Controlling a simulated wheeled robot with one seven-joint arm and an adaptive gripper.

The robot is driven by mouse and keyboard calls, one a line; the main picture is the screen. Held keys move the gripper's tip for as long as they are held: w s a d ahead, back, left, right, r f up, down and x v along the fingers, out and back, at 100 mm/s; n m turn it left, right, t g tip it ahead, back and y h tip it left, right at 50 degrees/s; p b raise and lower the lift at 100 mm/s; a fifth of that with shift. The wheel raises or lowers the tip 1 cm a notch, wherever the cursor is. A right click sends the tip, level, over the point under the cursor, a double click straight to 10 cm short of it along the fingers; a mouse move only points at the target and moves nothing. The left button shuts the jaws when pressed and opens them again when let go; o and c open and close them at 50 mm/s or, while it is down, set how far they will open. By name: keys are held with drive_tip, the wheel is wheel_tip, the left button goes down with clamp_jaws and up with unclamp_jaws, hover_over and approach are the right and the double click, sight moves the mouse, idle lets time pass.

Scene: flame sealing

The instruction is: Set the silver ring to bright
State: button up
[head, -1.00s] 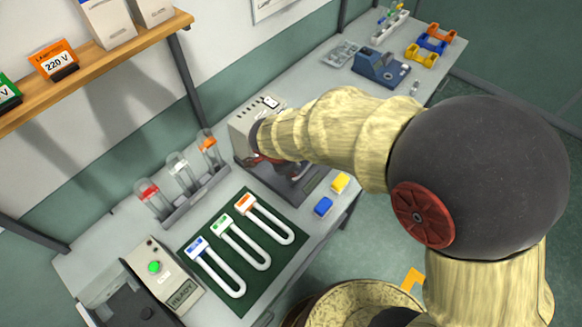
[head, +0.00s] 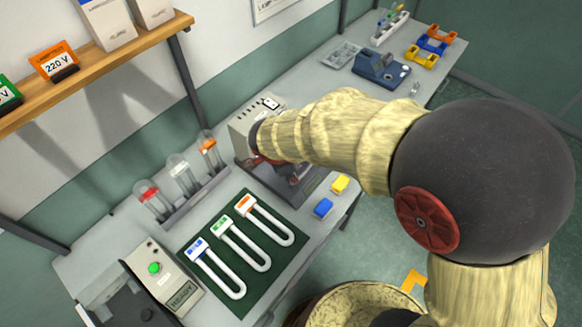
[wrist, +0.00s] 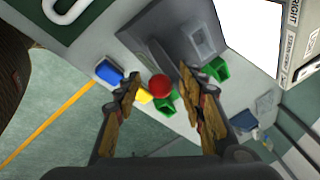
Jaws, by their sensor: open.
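A grey machine (head: 246,122) stands on the bench against the wall, partly hidden by my arm in the head view. In the wrist view, a panel edge (wrist: 292,45) at the right carries lettering, of which "RIGHT" can be read. I cannot make out a silver ring in either view. My gripper (wrist: 160,75) is open, its two fingers apart. A red round knob (wrist: 159,87) shows between the fingers; I cannot tell whether they touch it. In the head view my gripper is mostly hidden behind my forearm.
Blue (head: 323,207) and yellow (head: 340,183) blocks lie near the bench's front edge. Green pieces (wrist: 216,69) show beside my fingers. A dark green mat (head: 190,247) bears white U-shaped tubes. A rack (head: 186,209) of capped tubes stands behind. A blue device (head: 380,68) stands farther right.

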drive_tip(key=v, duration=1.1)
drive_tip(key=shift+s+r, duration=0.2)
drive_tip(key=shift+r, duration=0.05)
drive_tip(key=s+d+r+n+y+b, duration=0.1)
drive_tip(key=s+d+n+b, duration=0.3)
drive_tip(key=s+d+n, duration=0.3)
drive_tip(key=s+d+r+n+t+b, duration=0.1)
drive_tip(key=s+d+n+b, duration=0.4)
drive_tip(key=d, duration=1)
drive_tip(key=shift+s+n+t+y, duration=0.3)
drive_tip(key=shift+s+n+y, duration=0.1)
drive_tip(key=shift+s+n, duration=0.85)
drive_tip(key=shift+c, duration=0.4)
idle(0.8)
